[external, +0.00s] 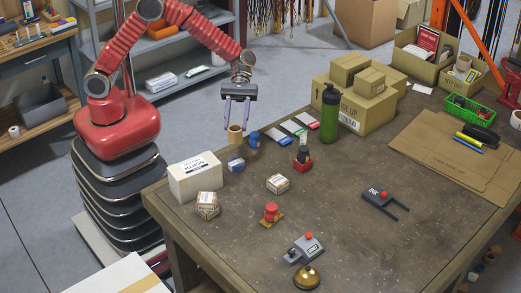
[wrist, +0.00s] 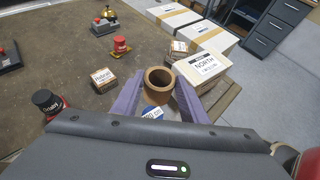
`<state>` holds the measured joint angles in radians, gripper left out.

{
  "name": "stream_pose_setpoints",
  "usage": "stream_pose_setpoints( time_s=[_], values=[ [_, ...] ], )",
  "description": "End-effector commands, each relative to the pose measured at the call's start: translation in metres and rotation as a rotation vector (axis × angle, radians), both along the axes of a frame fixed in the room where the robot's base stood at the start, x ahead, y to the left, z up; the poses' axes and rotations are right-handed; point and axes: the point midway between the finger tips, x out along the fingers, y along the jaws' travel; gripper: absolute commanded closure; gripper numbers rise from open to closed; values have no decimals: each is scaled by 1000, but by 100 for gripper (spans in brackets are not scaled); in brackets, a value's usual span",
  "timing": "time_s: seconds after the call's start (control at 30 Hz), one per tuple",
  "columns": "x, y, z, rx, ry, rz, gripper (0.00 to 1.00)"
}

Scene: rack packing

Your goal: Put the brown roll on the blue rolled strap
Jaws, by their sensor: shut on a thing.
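The brown roll (external: 235,138) is a short hollow cylinder. It sits between the fingertips of my gripper (external: 236,127), which is shut on it and holds it upright above the table. In the wrist view the open top of the roll (wrist: 159,88) faces the camera. A small blue roll with a white label (external: 236,165) lies on the table below the held roll; part of it shows in the wrist view (wrist: 152,112). A darker blue piece (external: 254,139) stands just right of the held roll. I cannot tell for sure which blue piece is the rolled strap.
A white NORTH box (external: 195,178) stands left of the blue roll. Small cartons (external: 278,184) (external: 207,205) are nearby.

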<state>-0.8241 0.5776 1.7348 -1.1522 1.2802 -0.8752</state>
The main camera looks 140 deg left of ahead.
Motion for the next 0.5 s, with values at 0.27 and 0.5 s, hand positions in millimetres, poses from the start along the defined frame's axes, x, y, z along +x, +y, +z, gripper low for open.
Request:
stream_pose_setpoints(
  time_s=[0.27, 0.5],
  values=[
    [0, 0, -20, -4, 3, 2, 83],
    [0, 0, -57, -3, 2, 1, 83]
  ],
)
